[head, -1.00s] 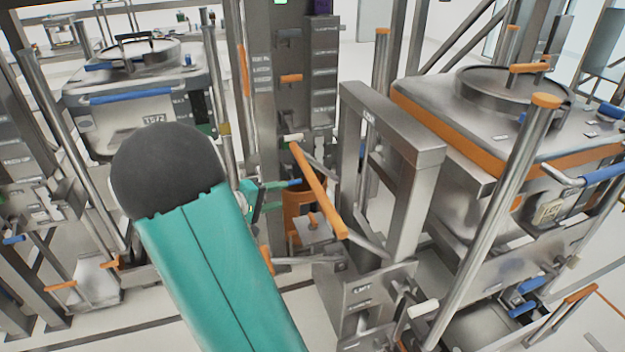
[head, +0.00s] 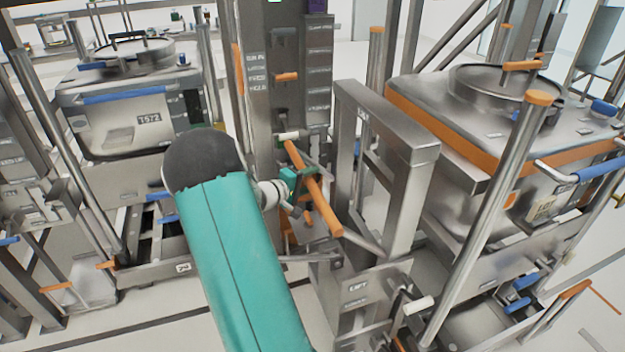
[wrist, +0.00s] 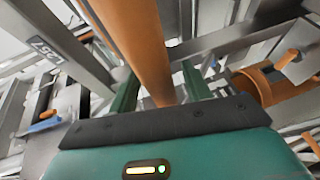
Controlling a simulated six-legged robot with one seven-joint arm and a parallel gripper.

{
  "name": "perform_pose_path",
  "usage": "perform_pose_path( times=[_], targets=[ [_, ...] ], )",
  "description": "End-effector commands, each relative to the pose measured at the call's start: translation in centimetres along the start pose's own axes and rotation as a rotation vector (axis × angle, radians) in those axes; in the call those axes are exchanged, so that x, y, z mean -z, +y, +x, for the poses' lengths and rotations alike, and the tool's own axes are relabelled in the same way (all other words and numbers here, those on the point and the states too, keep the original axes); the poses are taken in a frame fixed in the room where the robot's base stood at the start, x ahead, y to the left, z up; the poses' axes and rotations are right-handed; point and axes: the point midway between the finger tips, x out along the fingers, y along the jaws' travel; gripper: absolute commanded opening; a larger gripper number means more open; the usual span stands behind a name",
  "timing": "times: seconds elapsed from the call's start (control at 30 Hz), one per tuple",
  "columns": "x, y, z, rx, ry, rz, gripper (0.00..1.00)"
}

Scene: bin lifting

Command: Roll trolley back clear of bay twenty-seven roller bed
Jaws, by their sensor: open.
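An orange handle bar (head: 323,208) slants down to the right in the head view, joined to a grey metal frame (head: 392,128) with a box below marked LIFT (head: 358,287). This looks like the trolley, but I cannot read a bay number on it. My gripper (head: 300,182) is at the bar's upper half, partly hidden by the bar. In the wrist view the orange bar (wrist: 132,40) passes between the two green fingers of my gripper (wrist: 160,85). The fingers are open, with a visible gap on the right side of the bar.
A large steel bin with an orange band (head: 470,150) stands at the right behind an orange-capped post (head: 500,190). Another bin marked T572 (head: 125,115) stands at the left. A column with several labels (head: 285,90) rises behind the handle.

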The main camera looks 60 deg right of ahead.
Motion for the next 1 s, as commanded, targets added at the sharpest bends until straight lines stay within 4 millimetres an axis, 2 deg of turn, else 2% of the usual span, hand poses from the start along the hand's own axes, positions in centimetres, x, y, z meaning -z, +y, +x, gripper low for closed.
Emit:
perform_pose_path(
  times=[0.13,0.4,0.47,0.67,1.0],
  targets=[
    [-0.01,-0.02,1.22,0.001,0.000,0.000,0.49],
    [-0.01,-0.01,1.40,0.001,0.000,0.000,0.49],
    [-0.01,-0.01,1.39,0.001,0.000,0.000,0.41],
    [-0.01,0.00,1.38,0.001,0.000,0.000,0.01],
    [0.25,-0.01,1.41,0.000,0.000,-0.001,0.00]
  ],
)
